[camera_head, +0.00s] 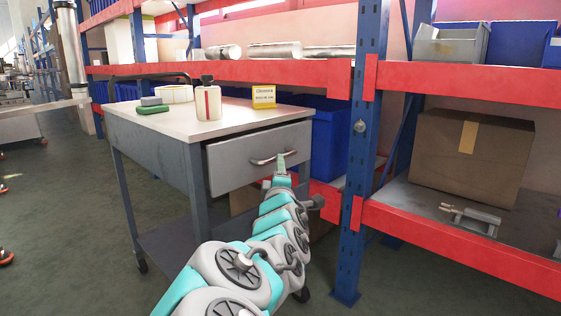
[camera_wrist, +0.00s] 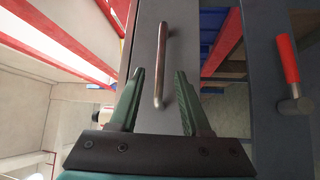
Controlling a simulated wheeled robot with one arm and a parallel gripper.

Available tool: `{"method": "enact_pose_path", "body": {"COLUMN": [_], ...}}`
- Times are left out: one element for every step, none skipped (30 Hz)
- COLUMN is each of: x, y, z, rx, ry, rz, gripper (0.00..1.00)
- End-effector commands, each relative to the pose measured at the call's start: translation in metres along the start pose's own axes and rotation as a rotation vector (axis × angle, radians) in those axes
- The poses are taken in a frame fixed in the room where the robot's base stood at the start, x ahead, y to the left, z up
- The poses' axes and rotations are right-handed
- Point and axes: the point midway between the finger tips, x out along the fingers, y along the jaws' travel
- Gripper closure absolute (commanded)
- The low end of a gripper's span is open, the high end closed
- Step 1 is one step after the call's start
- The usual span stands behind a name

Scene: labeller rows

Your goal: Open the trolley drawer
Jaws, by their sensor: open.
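The grey trolley (camera_head: 165,152) stands left of the blue rack post, with a pale worktop. Its drawer (camera_head: 226,165) is at the upper front and looks closed or nearly so; I cannot tell exactly. The drawer's metal bar handle (camera_head: 262,161) also shows in the wrist view (camera_wrist: 159,68), running up and down there. My gripper (camera_head: 281,160) is in front of the drawer, at the right end of the handle in the head view. In the wrist view my gripper (camera_wrist: 157,85) is open, and the handle's near end lies between its two fingers. I see no finger closed on the handle.
The blue rack post (camera_head: 364,150) stands close on the right. A cardboard box (camera_head: 472,155) sits on the rack shelf.

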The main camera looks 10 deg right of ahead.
Motion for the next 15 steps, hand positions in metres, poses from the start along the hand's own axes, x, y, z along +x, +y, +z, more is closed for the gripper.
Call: {"method": "enact_pose_path", "body": {"x": [0.007, 0.011, 0.017, 0.022, 0.026, 0.032, 0.036, 0.040, 0.044, 0.048, 0.051, 0.054, 0.056, 0.058, 0.060], "y": [0.000, 0.000, -0.001, -0.002, -0.002, -0.001, 0.000, 0.000, 0.000, -0.001, -0.001, -0.001, -0.001, -0.001, -0.001], "z": [0.001, 0.002, 0.003, 0.003, 0.003, 0.002, 0.002, 0.002, 0.002, 0.002, 0.003, 0.003, 0.002, 0.002, 0.002], "rx": [0.002, 0.003, 0.003, 0.002, 0.002, 0.003, 0.003, 0.003, 0.003, 0.003, 0.004, 0.004, 0.004, 0.004, 0.004], "ry": [-0.002, -0.003, -0.005, -0.004, -0.004, -0.003, -0.002, -0.003, -0.003, -0.003, -0.004, -0.004, -0.003, -0.003, -0.003], "rz": [-0.001, -0.001, -0.003, -0.004, -0.004, -0.002, -0.001, 0.000, -0.001, -0.001, -0.001, -0.001, -0.001, -0.001, -0.001], "gripper": [0.53, 0.53, 0.53, 0.53, 0.53, 0.53, 0.53, 0.53, 0.53, 0.53, 0.53, 0.53, 0.53, 0.53, 0.53]}}
